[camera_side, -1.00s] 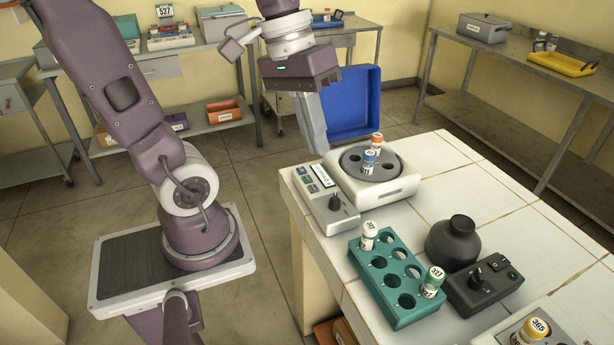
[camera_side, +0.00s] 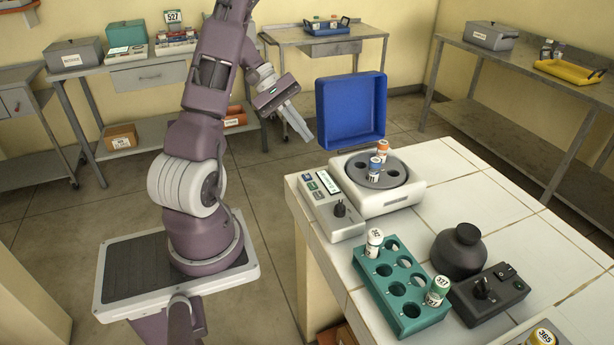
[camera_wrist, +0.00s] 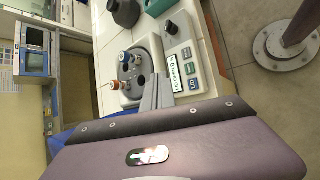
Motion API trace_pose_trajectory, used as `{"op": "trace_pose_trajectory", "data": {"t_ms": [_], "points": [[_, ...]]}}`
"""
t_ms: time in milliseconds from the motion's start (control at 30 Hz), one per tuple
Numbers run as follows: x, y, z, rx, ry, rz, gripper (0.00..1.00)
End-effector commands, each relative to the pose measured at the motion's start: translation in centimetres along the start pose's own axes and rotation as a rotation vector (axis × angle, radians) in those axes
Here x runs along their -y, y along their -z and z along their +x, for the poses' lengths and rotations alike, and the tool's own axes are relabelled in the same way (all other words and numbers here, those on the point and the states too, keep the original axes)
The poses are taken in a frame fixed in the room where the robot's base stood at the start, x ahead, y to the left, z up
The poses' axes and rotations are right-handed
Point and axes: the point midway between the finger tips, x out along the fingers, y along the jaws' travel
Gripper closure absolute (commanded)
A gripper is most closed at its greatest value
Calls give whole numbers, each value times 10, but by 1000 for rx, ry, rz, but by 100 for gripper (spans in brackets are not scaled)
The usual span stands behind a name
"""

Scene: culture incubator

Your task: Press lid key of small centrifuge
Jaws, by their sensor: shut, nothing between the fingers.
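The small centrifuge (camera_side: 408,196) is a white box with a round grey rotor on the table's far left corner. Vials with orange and blue caps sit in the rotor. A blue panel (camera_side: 350,110), which looks like its raised lid, stands upright behind it. The control panel (camera_side: 333,205) at its left has a display, several small keys and a black knob. The wrist view shows the keys (camera_wrist: 190,69) and display (camera_wrist: 173,65). My gripper (camera_side: 305,135) is shut and empty, in the air left of and above the centrifuge, apart from the keys.
A teal rack (camera_side: 400,290) holds two vials nearer the front. A dark round vessel (camera_side: 458,252) and a black control box (camera_side: 490,292) stand beside it. Steel benches line the walls.

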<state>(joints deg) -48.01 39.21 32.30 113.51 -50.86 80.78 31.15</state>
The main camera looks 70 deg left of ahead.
Motion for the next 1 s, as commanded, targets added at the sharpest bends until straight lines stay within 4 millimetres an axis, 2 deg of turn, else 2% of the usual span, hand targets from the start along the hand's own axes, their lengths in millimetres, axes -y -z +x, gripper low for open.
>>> {"op": "trace_pose_trajectory", "data": {"t_ms": [233,700,1000], "points": [[4,4,7,3,1,-1,100],[38,37,53,2,2,-1,100],[44,44,62,1,1,1,100]]}}
